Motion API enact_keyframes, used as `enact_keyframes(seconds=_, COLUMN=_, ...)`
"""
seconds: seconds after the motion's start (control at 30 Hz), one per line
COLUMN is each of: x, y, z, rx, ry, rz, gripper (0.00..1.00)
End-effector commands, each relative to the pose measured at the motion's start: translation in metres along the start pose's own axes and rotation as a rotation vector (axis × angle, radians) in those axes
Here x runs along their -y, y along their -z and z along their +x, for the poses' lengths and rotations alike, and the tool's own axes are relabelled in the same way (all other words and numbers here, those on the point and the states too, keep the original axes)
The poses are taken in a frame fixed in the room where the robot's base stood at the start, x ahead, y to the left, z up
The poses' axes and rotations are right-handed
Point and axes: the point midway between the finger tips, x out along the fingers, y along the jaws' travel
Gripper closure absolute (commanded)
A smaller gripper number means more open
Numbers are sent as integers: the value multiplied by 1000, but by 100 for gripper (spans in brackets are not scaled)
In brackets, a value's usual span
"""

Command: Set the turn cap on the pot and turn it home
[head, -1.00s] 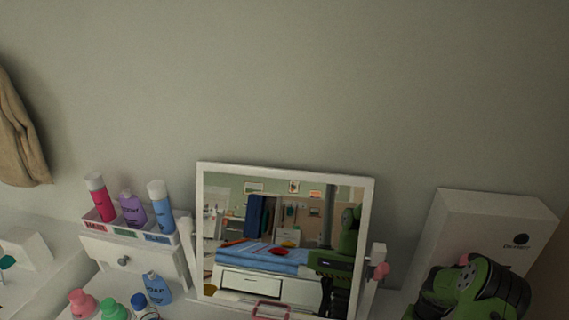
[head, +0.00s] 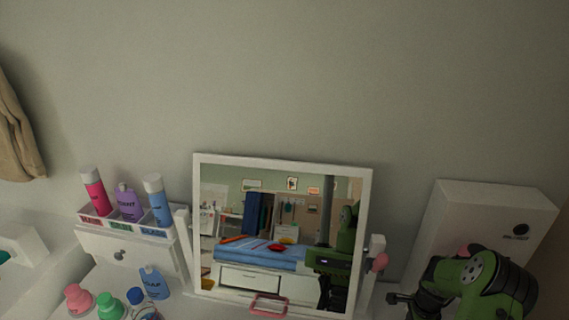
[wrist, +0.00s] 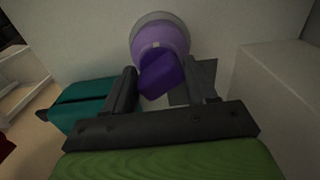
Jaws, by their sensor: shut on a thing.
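In the wrist view, my gripper (wrist: 162,78) has a dark purple block-shaped grip (wrist: 163,76) between its two dark fingers. A round light purple face (wrist: 158,38) with a pale grey rim lies directly beyond the block. I take the purple piece to be the turn cap. Whether the grey rim belongs to the cap or to the pot I cannot tell, nor whether the cap is seated. In the head view, my green arm is at the lower right, and neither cap nor pot can be made out there.
A teal case (wrist: 82,106) lies left of my fingers in the wrist view, and a white box-like block (wrist: 275,95) stands right. In the head view, a framed mirror (head: 367,215), several bottles (head: 152,283) and a tall white box (head: 490,205) crowd the dresser top.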

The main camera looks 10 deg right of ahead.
Motion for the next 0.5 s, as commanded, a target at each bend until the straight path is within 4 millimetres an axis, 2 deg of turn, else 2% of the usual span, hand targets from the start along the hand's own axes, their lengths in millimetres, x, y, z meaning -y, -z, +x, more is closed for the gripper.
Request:
enact_keyframes(seconds=0.2, x=0, y=0, z=1, rx=0, ry=0, rz=409, gripper=77)
enact_keyframes(seconds=0.3, x=0, y=0, z=0, rx=0, ry=0, rz=479, gripper=77)
enact_keyframes(seconds=0.47, x=0, y=0, z=0, rx=0, ry=0, rz=481, gripper=77)
enact_keyframes(seconds=0.5, x=0, y=0, z=0, rx=0, ry=0, rz=480, gripper=37)
